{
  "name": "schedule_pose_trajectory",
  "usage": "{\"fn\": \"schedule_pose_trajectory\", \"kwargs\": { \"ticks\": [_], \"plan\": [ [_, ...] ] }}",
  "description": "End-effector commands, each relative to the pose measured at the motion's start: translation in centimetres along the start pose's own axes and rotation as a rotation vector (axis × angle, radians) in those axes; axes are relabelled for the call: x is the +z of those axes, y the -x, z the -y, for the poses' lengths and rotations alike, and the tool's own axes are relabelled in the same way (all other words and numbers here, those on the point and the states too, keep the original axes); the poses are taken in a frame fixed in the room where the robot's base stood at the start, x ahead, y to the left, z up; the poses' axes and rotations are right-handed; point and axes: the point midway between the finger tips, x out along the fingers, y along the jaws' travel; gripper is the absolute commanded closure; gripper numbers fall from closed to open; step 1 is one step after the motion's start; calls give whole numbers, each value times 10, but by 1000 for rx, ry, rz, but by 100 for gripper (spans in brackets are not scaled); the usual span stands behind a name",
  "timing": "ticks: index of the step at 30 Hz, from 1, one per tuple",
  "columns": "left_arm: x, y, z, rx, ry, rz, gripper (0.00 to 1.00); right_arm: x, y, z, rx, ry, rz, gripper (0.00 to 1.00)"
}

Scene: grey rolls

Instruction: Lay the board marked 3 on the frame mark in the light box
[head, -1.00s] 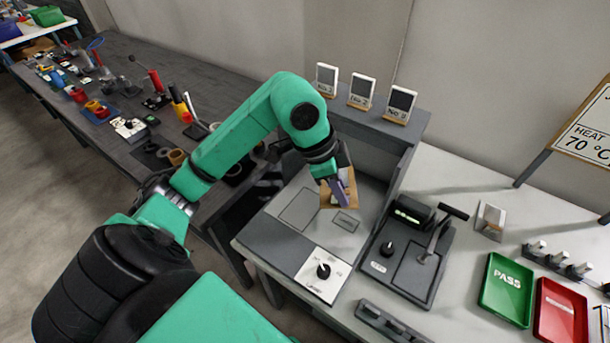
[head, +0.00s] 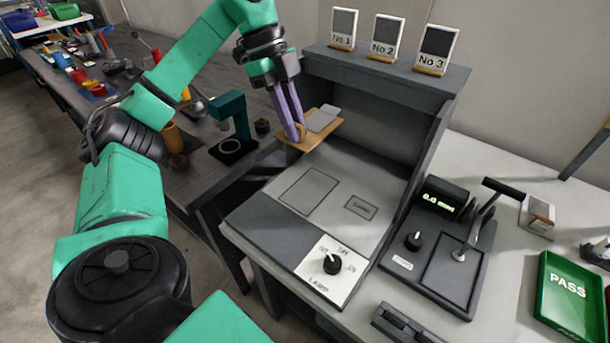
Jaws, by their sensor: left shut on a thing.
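My left gripper (head: 298,138) is shut on a tan board (head: 322,132) with a grey plate on its upper face. It holds the board by the near-left part, over the back left of the light box (head: 270,226). No number shows on the board. The frame mark (head: 308,192), a thin rectangular outline, lies bare on the light box floor. The board is apart from it, farther back. A smaller marked rectangle (head: 361,207) is to its right. My right gripper is not in view.
Three stands, No 1 (head: 343,28), No 2 (head: 384,36) and No 3 (head: 435,50), stand on the light box's top. A lamp dial (head: 332,265) is at its front. A gauge with a lever (head: 470,235) and a green PASS tray (head: 568,295) are to the right.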

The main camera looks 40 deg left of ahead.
Motion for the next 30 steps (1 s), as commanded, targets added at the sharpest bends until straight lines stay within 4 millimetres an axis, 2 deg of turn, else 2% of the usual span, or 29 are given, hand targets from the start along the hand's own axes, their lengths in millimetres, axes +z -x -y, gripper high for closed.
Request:
{"fn": "schedule_pose_trajectory", "kwargs": {
  "ticks": [1,6,7,12,21,30],
  "plan": [
    [12,-30,0,6,1,0,100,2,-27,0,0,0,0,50],
    [35,-86,0,6,1,1,100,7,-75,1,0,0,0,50],
    [37,-89,-1,6,4,4,100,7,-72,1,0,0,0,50],
    [52,-126,-1,4,4,4,100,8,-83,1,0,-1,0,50],
    [70,-170,0,2,2,3,100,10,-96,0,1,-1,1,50],
    [71,-172,0,0,1,2,100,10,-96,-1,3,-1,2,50]
  ]
}}
